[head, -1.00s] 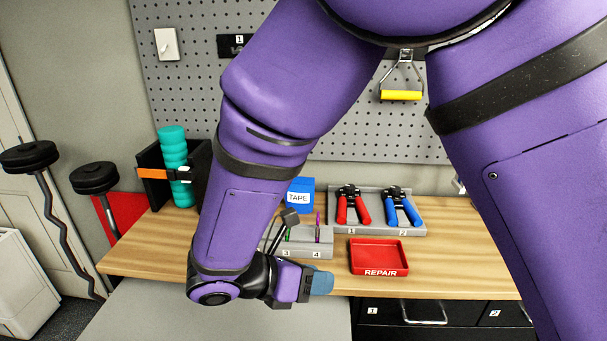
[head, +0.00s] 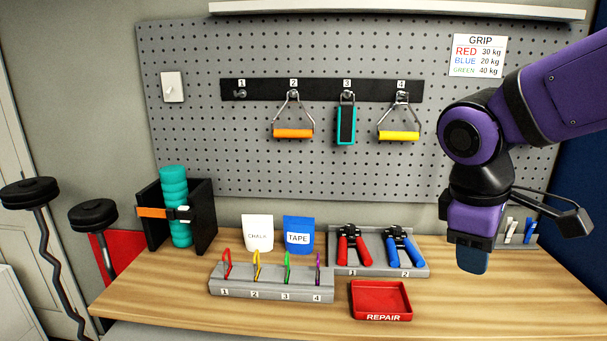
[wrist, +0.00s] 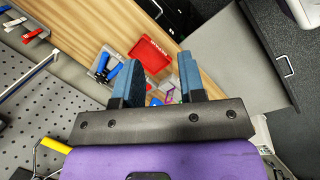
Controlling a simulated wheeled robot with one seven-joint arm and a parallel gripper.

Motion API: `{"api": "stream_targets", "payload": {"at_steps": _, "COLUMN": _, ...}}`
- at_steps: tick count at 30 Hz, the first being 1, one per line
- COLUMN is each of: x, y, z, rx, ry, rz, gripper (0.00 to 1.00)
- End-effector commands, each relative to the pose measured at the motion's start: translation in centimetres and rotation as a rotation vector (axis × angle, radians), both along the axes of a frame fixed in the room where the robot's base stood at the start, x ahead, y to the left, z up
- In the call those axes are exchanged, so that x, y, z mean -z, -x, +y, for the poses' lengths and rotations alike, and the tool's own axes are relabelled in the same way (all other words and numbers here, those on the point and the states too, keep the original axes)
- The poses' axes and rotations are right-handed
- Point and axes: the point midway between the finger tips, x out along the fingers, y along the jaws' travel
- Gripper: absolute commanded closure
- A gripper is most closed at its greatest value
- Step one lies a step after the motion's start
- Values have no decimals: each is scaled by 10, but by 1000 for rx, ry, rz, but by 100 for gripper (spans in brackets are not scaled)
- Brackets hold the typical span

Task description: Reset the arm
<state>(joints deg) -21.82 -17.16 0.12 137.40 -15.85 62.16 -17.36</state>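My purple arm is folded at the right of the head view. My gripper (head: 472,262) hangs with its blue fingertips pointing down, above the right part of the wooden bench. In the wrist view my gripper (wrist: 160,78) shows its two blue fingers apart with nothing held between them. The bench surface, the red tray and the hand grippers show beyond the fingers.
The bench (head: 200,318) holds a red REPAIR tray (head: 382,318), a numbered grey rack (head: 270,290), red (head: 362,250) and blue (head: 410,250) hand grippers, and CHALK (head: 258,232) and TAPE (head: 299,230) pouches. Handles hang on the pegboard (head: 220,150). A teal roller (head: 175,200) stands left.

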Motion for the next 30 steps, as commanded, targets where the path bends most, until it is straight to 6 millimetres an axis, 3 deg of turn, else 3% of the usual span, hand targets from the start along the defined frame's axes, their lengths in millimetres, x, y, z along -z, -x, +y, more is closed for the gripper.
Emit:
{"api": "stream_targets", "payload": {"at_steps": 6, "x": -25, "y": 29, "z": -33, "rx": 310, "ry": -177, "rz": -183, "gripper": 63}}
{"api": "stream_targets", "payload": {"at_steps": 15, "x": -48, "y": 63, "z": -58, "rx": 654, "ry": -379, "rz": -403, "gripper": 63}}
{"api": "stream_targets", "payload": {"at_steps": 30, "x": -52, "y": 73, "z": -62, "rx": 748, "ry": -439, "rz": -466, "gripper": 63}}
